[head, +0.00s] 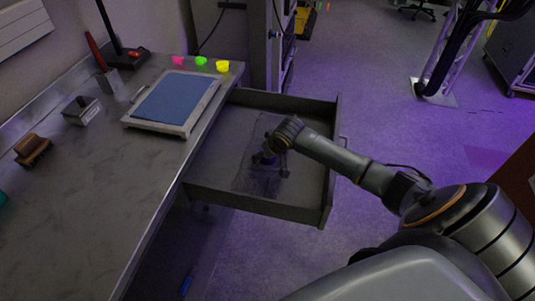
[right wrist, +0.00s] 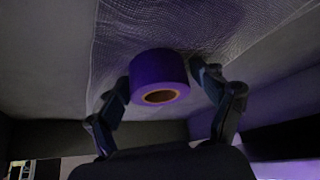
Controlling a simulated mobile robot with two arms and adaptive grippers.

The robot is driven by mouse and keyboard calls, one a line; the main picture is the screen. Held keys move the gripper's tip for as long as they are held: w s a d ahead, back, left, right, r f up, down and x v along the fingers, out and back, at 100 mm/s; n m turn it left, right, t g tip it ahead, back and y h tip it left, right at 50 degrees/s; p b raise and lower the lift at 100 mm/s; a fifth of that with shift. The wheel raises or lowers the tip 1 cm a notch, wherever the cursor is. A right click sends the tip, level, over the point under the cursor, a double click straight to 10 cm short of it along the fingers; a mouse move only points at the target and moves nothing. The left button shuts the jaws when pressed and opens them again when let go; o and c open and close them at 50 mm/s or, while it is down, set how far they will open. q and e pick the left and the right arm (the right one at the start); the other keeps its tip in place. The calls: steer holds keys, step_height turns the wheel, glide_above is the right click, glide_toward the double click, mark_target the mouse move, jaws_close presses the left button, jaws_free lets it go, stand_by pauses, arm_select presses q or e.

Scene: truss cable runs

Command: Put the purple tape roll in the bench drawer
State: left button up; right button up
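The purple tape roll (right wrist: 160,72) shows in the right wrist view, its brown core facing the camera. It is inside the open bench drawer (head: 215,178), over a clear, mesh-textured sheet. My right gripper (head: 268,158) reaches down into the drawer. In the right wrist view its two fingers (right wrist: 160,75) stand on either side of the roll, their tips close to its sides. I cannot tell whether they press on it, or whether the roll rests on the sheet. In the head view the roll is mostly hidden by the gripper. My left gripper is not in view.
The metal bench (head: 95,185) is on the left. On it are a blue-topped tray (head: 176,100), a brown brush (head: 32,149), a small grey block (head: 81,110) and pink, green and yellow pieces (head: 201,61). Floor (head: 370,125) is clear beyond the drawer; a truss (head: 440,60) stands farther back.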

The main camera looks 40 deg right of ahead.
steer(key=shift+r, duration=0.3)
steer(key=v, duration=1.2)
steer(key=shift+r+p, duration=0.4)
steer(key=shift+w+d, duration=0.1)
steer(key=shift+w, duration=0.05)
